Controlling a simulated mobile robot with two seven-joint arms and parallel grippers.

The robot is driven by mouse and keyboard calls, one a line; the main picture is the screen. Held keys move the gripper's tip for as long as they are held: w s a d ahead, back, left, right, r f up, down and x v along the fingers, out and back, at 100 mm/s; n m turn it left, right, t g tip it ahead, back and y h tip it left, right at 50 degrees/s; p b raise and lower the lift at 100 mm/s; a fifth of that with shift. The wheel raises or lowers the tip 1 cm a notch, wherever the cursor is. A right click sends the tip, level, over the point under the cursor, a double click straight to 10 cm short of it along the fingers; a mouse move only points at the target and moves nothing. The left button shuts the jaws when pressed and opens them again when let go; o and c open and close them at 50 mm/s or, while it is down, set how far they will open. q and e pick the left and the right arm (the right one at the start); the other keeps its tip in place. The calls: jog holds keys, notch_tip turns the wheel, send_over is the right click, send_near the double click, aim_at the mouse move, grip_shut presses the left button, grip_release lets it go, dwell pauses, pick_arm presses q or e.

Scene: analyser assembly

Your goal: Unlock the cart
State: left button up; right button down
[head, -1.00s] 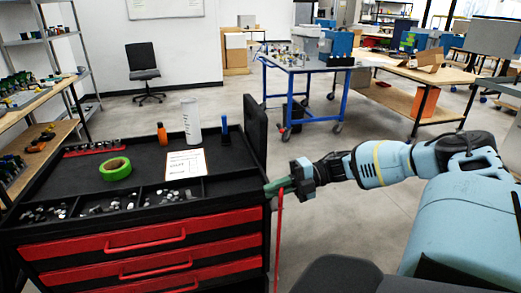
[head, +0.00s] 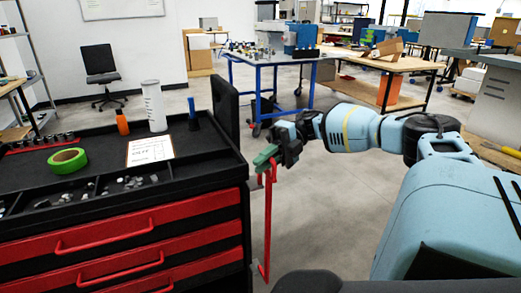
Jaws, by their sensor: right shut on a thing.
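The cart is a black tool cart (head: 212,185) with red drawers at the left. A long red bar (head: 267,215) hangs upright beside the cart's right side, with a short hooked end near the bottom. At its top is a green piece (head: 265,156). My right gripper (head: 271,160) is shut on this green piece, just right of the cart's top corner. The dark fingers partly hide the grip. My left gripper is not in view.
On the cart top are green tape (head: 67,161), a white cylinder (head: 154,106), an orange bottle (head: 122,123), a blue item (head: 193,115) and a paper (head: 150,150). A blue-framed table (head: 257,88) stands behind. The floor right of the cart is clear.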

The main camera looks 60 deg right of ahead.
dwell(0.4)
jog(key=c, duration=1.7)
grip_release()
jog(key=shift+o, duration=1.1)
jog(key=shift+d, duration=0.1)
jog(key=b+v, duration=0.4)
jog(key=v, duration=0.3)
jog(key=shift+d, duration=0.35)
jog(key=shift+r, duration=0.1)
